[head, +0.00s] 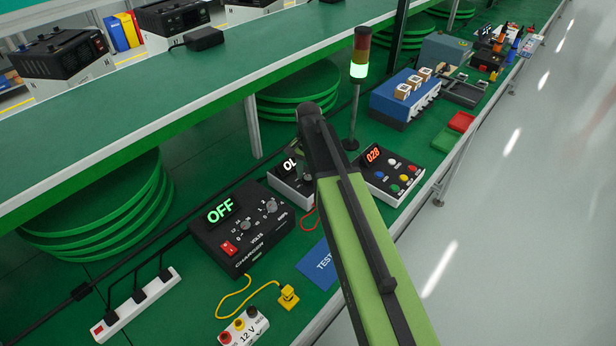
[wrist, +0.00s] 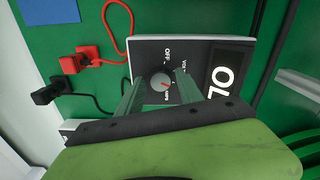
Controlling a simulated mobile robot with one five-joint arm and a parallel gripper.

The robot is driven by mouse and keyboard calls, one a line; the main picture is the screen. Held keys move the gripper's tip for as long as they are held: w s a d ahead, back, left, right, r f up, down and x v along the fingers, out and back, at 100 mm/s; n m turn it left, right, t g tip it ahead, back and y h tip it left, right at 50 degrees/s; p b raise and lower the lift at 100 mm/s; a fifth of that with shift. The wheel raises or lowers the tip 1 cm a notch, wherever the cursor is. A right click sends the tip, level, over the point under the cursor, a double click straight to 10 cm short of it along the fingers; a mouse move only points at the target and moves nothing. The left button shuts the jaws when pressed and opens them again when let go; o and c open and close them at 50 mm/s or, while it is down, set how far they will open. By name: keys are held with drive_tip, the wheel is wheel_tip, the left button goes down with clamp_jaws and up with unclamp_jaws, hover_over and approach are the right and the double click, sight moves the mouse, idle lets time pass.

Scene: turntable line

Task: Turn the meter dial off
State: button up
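The meter (head: 283,186) is a dark-faced box with a pale casing on the lower green bench, partly hidden by my arm in the head view. Its display reads OL. An OFF label is printed above the dial in that view. The mark does not point at OFF. My gripper (wrist: 158,86) is open, with one finger on each side of the dial and visible gaps between. I cannot tell whether the fingertips reach the dial's height.
A charger (head: 240,232) reading OFF stands left of the meter, and a button box (head: 391,177) reading 028 stands right. Red and black plugs (wrist: 70,64) with leads lie beside the meter. The upper shelf (head: 200,75) overhangs the bench.

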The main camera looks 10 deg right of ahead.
clamp_jaws()
drive_tip(key=n, duration=0.4)
drive_tip(key=shift+n, duration=0.3)
drive_tip(key=n, duration=1)
drive_tip(key=shift+s+n, duration=0.1)
drive_tip(key=shift+n, duration=0.3)
drive_tip(key=n, duration=0.4)
drive_tip(key=shift+n, duration=0.4)
